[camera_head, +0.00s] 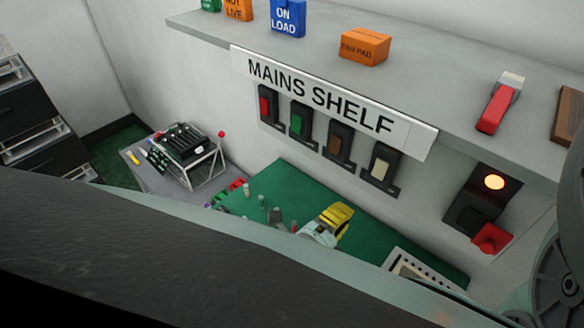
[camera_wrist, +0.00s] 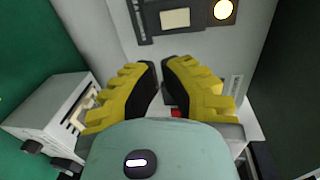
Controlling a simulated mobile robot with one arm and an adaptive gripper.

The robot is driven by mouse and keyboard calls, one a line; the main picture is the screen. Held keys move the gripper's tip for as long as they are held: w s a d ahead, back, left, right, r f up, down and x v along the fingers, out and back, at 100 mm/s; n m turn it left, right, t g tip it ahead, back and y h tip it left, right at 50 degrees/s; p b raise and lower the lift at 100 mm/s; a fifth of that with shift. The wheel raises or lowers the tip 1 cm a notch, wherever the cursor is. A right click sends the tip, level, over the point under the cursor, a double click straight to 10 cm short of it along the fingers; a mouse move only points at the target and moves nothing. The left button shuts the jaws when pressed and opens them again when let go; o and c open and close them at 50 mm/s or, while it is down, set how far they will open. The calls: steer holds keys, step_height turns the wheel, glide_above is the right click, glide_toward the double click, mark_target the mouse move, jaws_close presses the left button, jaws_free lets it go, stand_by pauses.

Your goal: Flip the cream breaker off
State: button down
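The cream breaker (camera_head: 380,166) is at the right end of a row of wall breakers under the MAINS SHELF sign. Its cream rocker sits in a dark housing. It also shows at the top of the wrist view (camera_wrist: 175,18). My gripper (camera_head: 340,215) has yellow fingers and is over the green mat, below and left of the cream breaker, apart from it. The breaker's up or down position is hard to tell.
Red (camera_head: 265,106), green (camera_head: 299,122) and brown (camera_head: 338,143) breakers are to the left. The shelf (camera_head: 430,75) overhangs the row. A pale box (camera_wrist: 50,115) is at left in the wrist view.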

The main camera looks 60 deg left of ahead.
mark_target(380, 170)
steer(key=b+x, duration=0.4)
steer(key=x, duration=1)
steer(key=shift+b, duration=0.3)
